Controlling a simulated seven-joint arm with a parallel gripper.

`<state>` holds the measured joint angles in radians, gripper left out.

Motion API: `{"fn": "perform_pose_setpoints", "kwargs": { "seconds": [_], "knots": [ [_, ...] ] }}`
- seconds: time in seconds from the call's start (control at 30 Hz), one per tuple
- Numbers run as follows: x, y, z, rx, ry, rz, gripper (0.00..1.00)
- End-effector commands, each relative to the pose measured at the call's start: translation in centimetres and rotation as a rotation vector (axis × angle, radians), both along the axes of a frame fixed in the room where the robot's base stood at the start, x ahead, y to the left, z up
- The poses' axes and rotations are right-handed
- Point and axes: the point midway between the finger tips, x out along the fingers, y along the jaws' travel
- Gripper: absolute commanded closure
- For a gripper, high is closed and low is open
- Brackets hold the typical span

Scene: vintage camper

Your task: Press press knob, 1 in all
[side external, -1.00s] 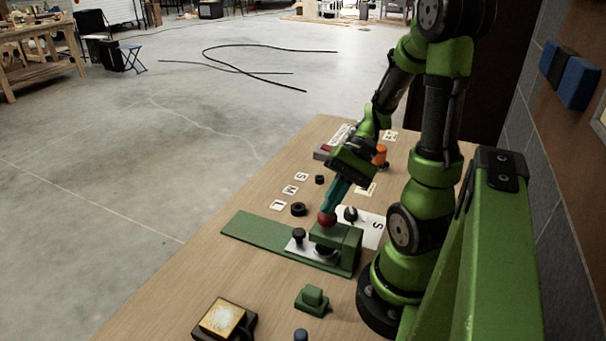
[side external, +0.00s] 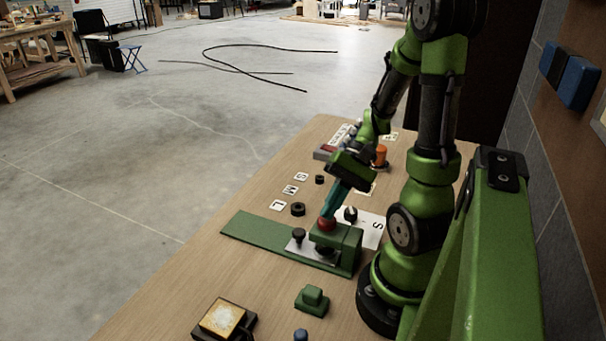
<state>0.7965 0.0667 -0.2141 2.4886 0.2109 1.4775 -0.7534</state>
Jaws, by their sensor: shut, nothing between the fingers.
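The red press knob (side external: 326,225) sits on top of a green press fixture (side external: 262,240) on the wooden table. My gripper (side external: 327,214) is shut and empty, pointing down and tilted. Its teal fingertips are at the top of the red knob and appear to touch it. The fingertips partly cover the knob. A metal plate and a black knob (side external: 298,235) are on the fixture, left of the red knob.
Black rings (side external: 298,209) and letter cards (side external: 278,205) lie behind the fixture. An orange knob (side external: 380,155) stands farther back. A green block (side external: 312,300) and a lit square lamp (side external: 224,318) are in front. Bare table lies left of the fixture.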

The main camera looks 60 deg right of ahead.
Motion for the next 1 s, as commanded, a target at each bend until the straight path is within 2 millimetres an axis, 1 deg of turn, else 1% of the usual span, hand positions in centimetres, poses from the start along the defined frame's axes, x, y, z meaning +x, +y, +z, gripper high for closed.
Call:
{"fn": "perform_pose_setpoints", "kwargs": {
  "seconds": [0.37,0.8,1.0],
  "knots": [
    [0.0,0.0,-0.1,-0.001,0.001,0.002,1.0],
    [0.0,0.0,2.2,-0.001,0.0,0.002,1.0],
    [0.0,0.0,2.6,-0.001,0.001,0.001,1.0]
  ]
}}
